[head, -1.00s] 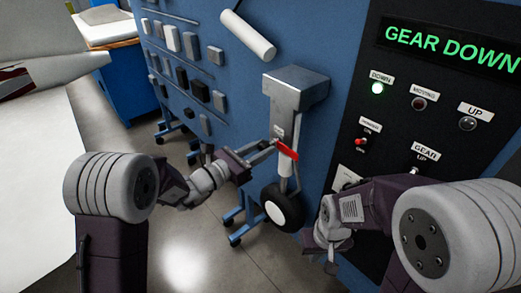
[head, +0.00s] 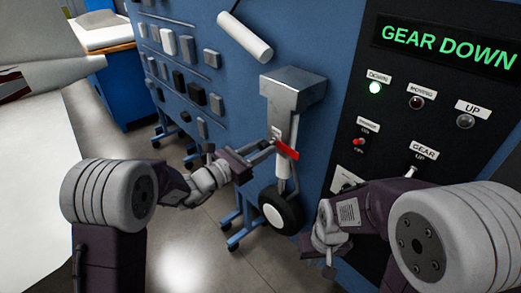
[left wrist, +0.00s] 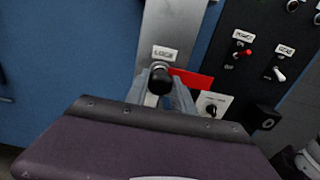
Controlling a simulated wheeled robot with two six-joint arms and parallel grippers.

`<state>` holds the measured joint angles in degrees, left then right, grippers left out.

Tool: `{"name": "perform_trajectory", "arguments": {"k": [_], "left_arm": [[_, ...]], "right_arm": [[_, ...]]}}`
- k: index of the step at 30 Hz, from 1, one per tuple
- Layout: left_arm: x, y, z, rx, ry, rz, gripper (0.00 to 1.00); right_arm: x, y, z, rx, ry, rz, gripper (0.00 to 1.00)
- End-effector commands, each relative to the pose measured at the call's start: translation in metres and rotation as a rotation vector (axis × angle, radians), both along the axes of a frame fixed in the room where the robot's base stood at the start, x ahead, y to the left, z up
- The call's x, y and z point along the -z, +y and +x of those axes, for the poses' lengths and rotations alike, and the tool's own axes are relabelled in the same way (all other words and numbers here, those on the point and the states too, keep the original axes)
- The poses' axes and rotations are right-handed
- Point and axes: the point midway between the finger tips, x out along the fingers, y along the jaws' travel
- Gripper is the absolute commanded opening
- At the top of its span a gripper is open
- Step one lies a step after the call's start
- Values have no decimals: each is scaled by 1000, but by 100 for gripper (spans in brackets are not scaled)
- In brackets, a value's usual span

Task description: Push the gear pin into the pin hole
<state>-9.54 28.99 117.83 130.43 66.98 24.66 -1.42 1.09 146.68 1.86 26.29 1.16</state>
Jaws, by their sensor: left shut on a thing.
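The landing gear leg (head: 293,88) hangs on the blue panel with a wheel (head: 281,210) at its bottom. My left gripper (head: 273,145) is at the leg, shut on the gear pin. The pin shows as a black round head (left wrist: 161,79) between the fingers in the left wrist view, just below a label reading LOCK (left wrist: 165,53). A red flag (head: 287,149) is beside the fingertips and also shows in the left wrist view (left wrist: 194,84). The pin hole is hidden, so I cannot tell how deep the pin sits. My right gripper (head: 329,262) hangs away from the leg; its jaws are unclear.
A white cylinder (head: 244,37) sticks out above the leg. A white surface (head: 35,190) lies at the left; clear floor lies below.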

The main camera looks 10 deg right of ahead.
Motion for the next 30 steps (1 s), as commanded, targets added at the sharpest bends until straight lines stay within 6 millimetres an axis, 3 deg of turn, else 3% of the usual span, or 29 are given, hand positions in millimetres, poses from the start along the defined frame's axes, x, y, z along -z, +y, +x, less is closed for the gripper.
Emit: {"name": "perform_trajectory", "arguments": {"k": [3,12,13,15,22,24,30], "left_arm": [[0,-3,2,0,-6,-3,0],[-4,-3,3,0,-8,-6,0],[-4,-3,3,0,-8,-6,35],[-4,-3,3,0,-8,-6,55],[-2,-3,2,0,-5,-3,55],[-2,-3,2,0,-3,-3,62],[-1,-3,2,0,-3,-2,62]], "right_arm": [[8,0,0,0,0,0,0],[5,0,0,0,0,0,0],[5,0,0,0,0,0,0],[5,0,0,0,0,0,0],[5,0,0,0,0,0,0],[6,0,0,0,0,0,0],[6,0,0,0,0,0,0]]}}
